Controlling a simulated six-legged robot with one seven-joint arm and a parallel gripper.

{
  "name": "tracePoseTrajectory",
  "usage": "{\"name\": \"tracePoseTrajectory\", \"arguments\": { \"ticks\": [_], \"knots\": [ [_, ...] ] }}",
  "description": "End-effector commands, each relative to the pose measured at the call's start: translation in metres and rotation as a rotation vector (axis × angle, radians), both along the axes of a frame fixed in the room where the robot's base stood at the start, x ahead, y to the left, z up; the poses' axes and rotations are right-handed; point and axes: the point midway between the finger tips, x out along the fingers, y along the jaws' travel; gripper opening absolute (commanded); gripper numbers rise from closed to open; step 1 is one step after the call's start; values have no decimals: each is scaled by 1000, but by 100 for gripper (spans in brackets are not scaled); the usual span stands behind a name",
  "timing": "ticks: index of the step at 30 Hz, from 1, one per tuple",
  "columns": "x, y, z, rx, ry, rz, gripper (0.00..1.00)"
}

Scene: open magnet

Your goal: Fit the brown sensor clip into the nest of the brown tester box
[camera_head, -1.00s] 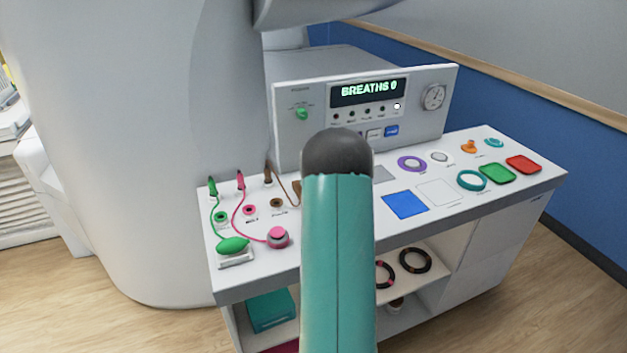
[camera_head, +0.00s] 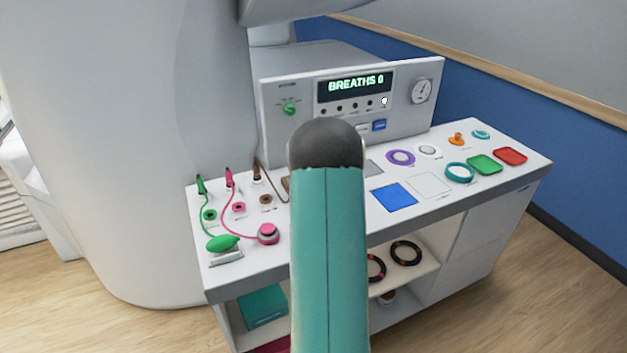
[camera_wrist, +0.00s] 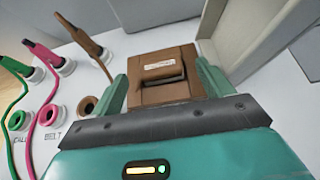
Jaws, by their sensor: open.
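In the wrist view a brown block (camera_wrist: 165,66) with a pale label and a dark recess stands between the two teal fingers of my gripper (camera_wrist: 163,76). The gripper is open, with a finger on either side of the block; I cannot tell if they touch it. I cannot tell whether the block is the tester box, the sensor clip or both together. A brown cable (camera_wrist: 102,66) runs from a brown plug (camera_wrist: 91,45) down behind the left finger. In the head view only a brown edge (camera_head: 286,184) shows beside my arm, which hides the gripper.
A green bulb (camera_head: 222,243) and a pink round sensor (camera_head: 268,233) lie at the bench's left front, on cables. A console (camera_head: 420,115) reading "BREATHS 0" stands behind. Blue (camera_head: 394,197) and white (camera_head: 430,185) squares and several rings lie right of my arm.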

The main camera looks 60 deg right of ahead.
Motion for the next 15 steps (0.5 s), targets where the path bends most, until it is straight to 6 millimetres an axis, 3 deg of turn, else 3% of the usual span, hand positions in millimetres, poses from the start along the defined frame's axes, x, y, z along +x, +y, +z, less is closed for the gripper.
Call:
{"name": "tracePoseTrajectory", "arguments": {
  "ticks": [9, 15],
  "knots": [
    [-53, 31, 35, -3, -1, -1, 79],
    [-77, 46, 50, -1, -2, 0, 79]
  ]
}}
